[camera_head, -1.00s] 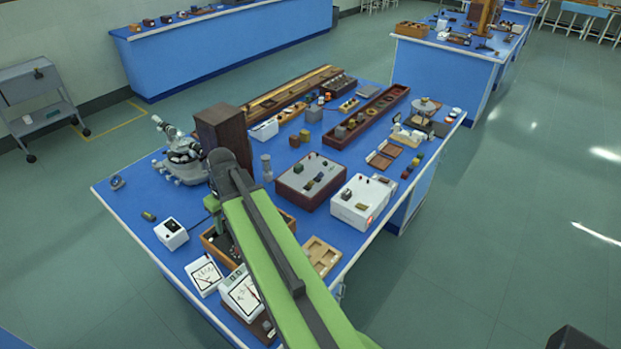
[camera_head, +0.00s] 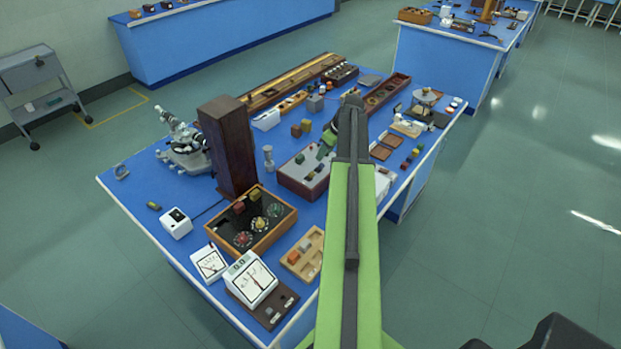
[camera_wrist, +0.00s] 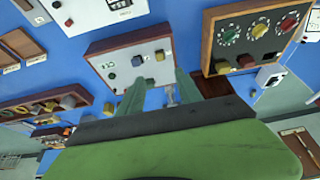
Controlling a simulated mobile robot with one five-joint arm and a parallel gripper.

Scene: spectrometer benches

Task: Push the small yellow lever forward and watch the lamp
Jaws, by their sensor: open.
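My gripper (camera_head: 326,148) is in front of and above a grey panel box with dark sides (camera_head: 288,178). In the wrist view my gripper (camera_wrist: 158,84) has its two green fingers spread, with nothing held. I cannot tell whether that is the yellow lever. Contact is not clear. No lamp can be surely made out. A white box (camera_head: 384,178) is partly hidden by my arm.
A wooden-framed dial box (camera_head: 278,229) stands nearer, beside a tall dark wooden block (camera_head: 227,145). Two white meters and a wooden tray (camera_head: 291,262) lie at the front. A microscope-like instrument (camera_head: 185,150) stands at left. Bare blue bench top shows at the left.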

